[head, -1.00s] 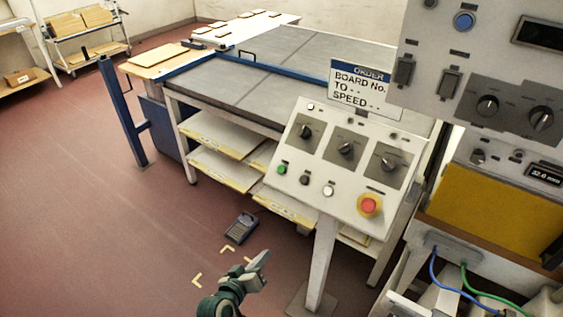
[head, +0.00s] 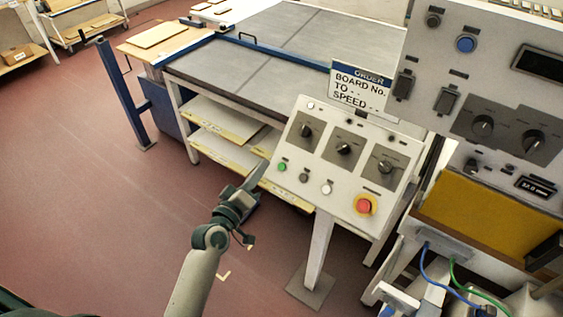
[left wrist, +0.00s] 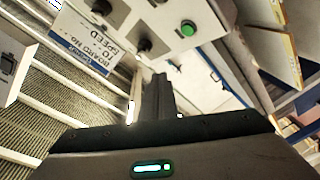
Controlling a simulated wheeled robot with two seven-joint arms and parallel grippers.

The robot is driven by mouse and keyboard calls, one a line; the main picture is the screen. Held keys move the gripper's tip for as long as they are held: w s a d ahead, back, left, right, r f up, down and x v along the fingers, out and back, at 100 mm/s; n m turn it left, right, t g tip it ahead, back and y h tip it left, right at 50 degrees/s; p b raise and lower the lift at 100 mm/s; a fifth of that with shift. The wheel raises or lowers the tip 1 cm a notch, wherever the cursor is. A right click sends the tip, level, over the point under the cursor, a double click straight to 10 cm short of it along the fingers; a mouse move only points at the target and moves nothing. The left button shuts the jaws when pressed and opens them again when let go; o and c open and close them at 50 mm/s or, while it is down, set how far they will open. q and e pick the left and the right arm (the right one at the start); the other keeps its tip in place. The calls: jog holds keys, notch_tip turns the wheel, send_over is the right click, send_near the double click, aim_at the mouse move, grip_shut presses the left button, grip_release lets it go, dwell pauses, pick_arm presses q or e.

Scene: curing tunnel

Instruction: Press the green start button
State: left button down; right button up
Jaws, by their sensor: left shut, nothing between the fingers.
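The green start button (head: 282,167) is at the left of the lower row on the tilted white control panel (head: 318,187). Beside it are a black button (head: 304,178), a white button (head: 326,188) and a red emergency stop (head: 363,205) on yellow. My left gripper (head: 257,175) is shut and empty, just left of the panel, its tips apart from the green button in the picture. In the left wrist view the green button (left wrist: 188,29) is above and right of the shut fingers (left wrist: 161,90). My right gripper is not in view.
An order sign (head: 360,88) stands behind the panel. A taller control cabinet (head: 480,75) is at the right. A grey-topped table (head: 260,60) with shelves stands behind. Red floor is open at the left.

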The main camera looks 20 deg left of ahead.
aim_at(282, 166)
pick_arm(q)
jog(key=shift+f, duration=0.1)
dwell(0.3)
jog(key=shift+w+d+f+b, duration=0.35)
jog(key=shift+w+f+b, duration=0.6)
jog(key=shift+f+b, duration=0.1)
jog(key=shift+w+d+f+b, duration=0.35)
jog(key=shift+w+f+b, duration=0.6)
jog(key=shift+w+b, duration=0.1)
jog(key=shift+w+d+f+b, duration=0.35)
jog(key=shift+w+f+b, duration=0.55)
jog(key=shift+f+b, duration=0.15)
jog(key=shift+w+d+f, duration=0.1)
jog(key=shift+w+f, duration=0.2)
jog(key=shift+w+d+f+b, duration=0.1)
jog(key=shift+w+f+b, duration=0.15)
jog(key=shift+b, duration=0.2)
dwell(0.8)
dwell(0.3)
jog(key=shift+s+a+r+p, duration=0.2)
jog(key=shift+s+r+p, duration=0.4)
jog(key=shift+p, duration=0.15)
